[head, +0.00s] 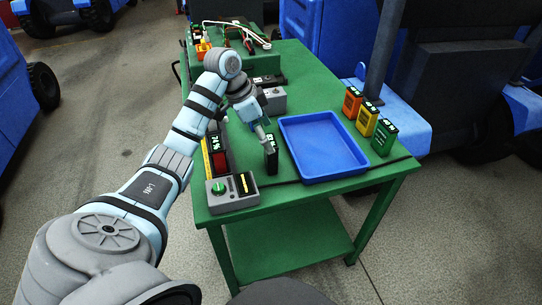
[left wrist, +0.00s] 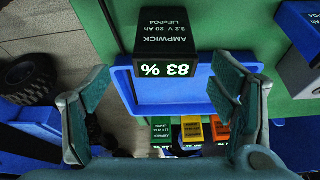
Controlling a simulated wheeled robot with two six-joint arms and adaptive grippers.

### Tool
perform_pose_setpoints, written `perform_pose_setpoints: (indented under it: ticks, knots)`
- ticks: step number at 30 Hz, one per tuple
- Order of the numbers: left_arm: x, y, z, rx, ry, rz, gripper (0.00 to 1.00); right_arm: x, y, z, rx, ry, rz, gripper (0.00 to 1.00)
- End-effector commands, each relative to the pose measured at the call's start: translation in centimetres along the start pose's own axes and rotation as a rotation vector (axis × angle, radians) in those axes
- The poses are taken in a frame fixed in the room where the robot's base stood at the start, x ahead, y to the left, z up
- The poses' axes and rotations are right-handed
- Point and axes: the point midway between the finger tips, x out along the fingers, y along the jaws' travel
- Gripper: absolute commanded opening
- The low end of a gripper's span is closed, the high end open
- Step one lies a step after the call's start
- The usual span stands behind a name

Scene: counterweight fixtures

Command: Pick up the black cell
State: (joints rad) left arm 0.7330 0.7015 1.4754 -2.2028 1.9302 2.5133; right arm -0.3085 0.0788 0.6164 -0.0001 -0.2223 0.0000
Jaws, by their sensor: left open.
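The black cell (head: 271,158) stands upright on the green table, left of the blue tray. In the left wrist view the black cell (left wrist: 165,35) reads "AMPWICK LiFePO4 3.2 V 20 Ah", with a lit 83 % display. My left gripper (head: 264,136) is over the cell's top in the head view, partly covering it. In the left wrist view the left gripper (left wrist: 162,88) has its two fingers wide apart with nothing between their pads, and the cell lies beyond them. I cannot tell whether a finger touches the cell. My right gripper is not in view.
The empty blue tray (head: 345,165) is close right of the cell. Orange (head: 351,104), yellow (head: 368,120) and green (head: 383,140) cells stand along the table's right edge.

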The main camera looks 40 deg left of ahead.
Motion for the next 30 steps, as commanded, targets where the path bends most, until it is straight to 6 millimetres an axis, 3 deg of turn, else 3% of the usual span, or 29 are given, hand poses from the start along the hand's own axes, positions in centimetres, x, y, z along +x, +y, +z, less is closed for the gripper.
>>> perform_pose_setpoints:
  ticks: [1,8,13,20,30]
  knots:
    - [1.2,0.1,0.0,0.001,0.001,0.003,0.78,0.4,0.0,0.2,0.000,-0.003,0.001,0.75]
    - [4.0,0.0,0.2,0.002,0.002,0.001,0.78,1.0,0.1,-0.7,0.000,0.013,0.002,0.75]
    - [7.4,-0.1,0.5,0.001,0.003,0.002,0.78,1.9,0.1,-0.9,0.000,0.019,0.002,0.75]
    - [7.8,-0.1,0.4,0.002,0.003,-0.001,0.78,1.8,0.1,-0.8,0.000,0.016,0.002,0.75]
    - [7.7,-0.1,0.4,0.002,0.003,-0.001,0.24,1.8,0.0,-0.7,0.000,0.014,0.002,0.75]
